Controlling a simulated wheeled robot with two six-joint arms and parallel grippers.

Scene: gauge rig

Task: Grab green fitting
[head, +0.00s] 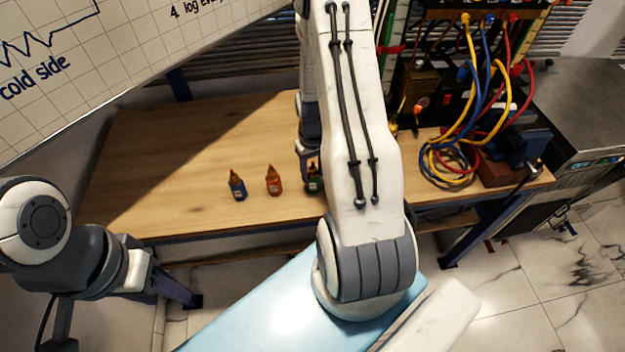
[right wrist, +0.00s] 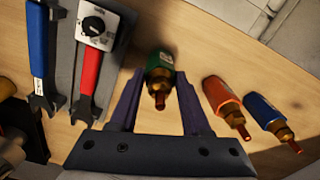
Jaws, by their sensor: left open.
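The green fitting (head: 313,184) stands on the wooden bench, partly hidden by my right arm in the head view. In the right wrist view the green fitting (right wrist: 159,64) has a green body and a brass tip. My right gripper (right wrist: 158,82) is open, with its two dark fingers on either side of the fitting and gaps visible on both sides. Its fingers are mostly hidden behind my arm in the head view. My left gripper (head: 190,298) is open and low at the lower left, in front of the bench and away from the fittings.
An orange-red fitting (head: 274,182) and a blue fitting (head: 238,187) stand left of the green one. Coiled cables (head: 452,165) and a vise (head: 520,145) occupy the bench's right end. A whiteboard (head: 70,60) overhangs the upper left. The bench's left part is clear.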

